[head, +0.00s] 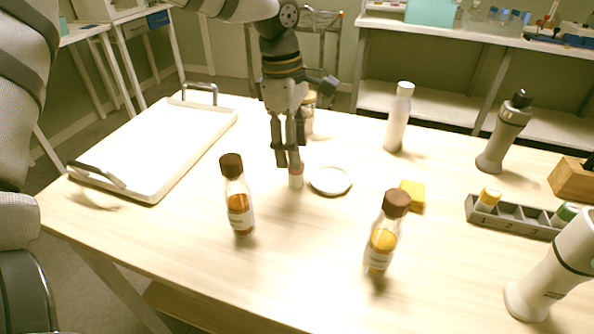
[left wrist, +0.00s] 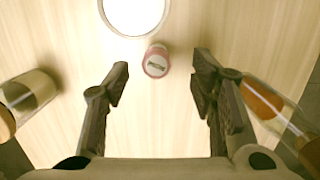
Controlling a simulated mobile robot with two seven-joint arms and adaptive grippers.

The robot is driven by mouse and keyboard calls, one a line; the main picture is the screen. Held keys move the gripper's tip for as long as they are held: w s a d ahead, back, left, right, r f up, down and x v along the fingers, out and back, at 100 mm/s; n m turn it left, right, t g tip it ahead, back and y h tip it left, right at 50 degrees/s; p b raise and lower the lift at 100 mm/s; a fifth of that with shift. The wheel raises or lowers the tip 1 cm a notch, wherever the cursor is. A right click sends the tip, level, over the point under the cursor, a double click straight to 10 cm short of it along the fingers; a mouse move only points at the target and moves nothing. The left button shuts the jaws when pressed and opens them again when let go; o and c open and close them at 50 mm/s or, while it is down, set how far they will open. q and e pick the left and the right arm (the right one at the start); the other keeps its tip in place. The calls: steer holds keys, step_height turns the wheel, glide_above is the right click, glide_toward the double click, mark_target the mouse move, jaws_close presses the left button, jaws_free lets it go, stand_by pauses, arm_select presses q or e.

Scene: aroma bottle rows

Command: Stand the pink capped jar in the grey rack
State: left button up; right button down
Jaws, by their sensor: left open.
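The pink capped jar (left wrist: 157,60) shows in the left wrist view just ahead of the fingertips, with its round cap facing the camera. In the head view the small jar (head: 296,180) stands on the table, partly hidden behind my left gripper. My left gripper (head: 288,160) points down, its fingers open and apart with nothing between them; both fingers also show in the left wrist view (left wrist: 160,82). The grey rack (head: 512,223) is at the right, with a yellow capped jar (head: 488,198) in its left end and a green capped jar (head: 564,214) near its right end.
A white dish (head: 330,181) lies right beside the pink capped jar. Brown-capped bottles stand at front left (head: 239,205) and front centre (head: 382,240). A yellow block (head: 412,194), a white bottle (head: 398,120) and a white tray (head: 150,150) are also on the table.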

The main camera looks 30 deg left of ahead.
mark_target(296, 173)
arm_select(q)
steer(key=f, duration=0.4)
steer(key=shift+w+f+b, duration=0.25)
steer(key=shift+f+b, duration=0.05)
steer(key=shift+f, duration=0.1)
steer(key=shift+r, duration=0.1)
steer(key=shift+c, duration=0.5)
steer(key=c, duration=1)
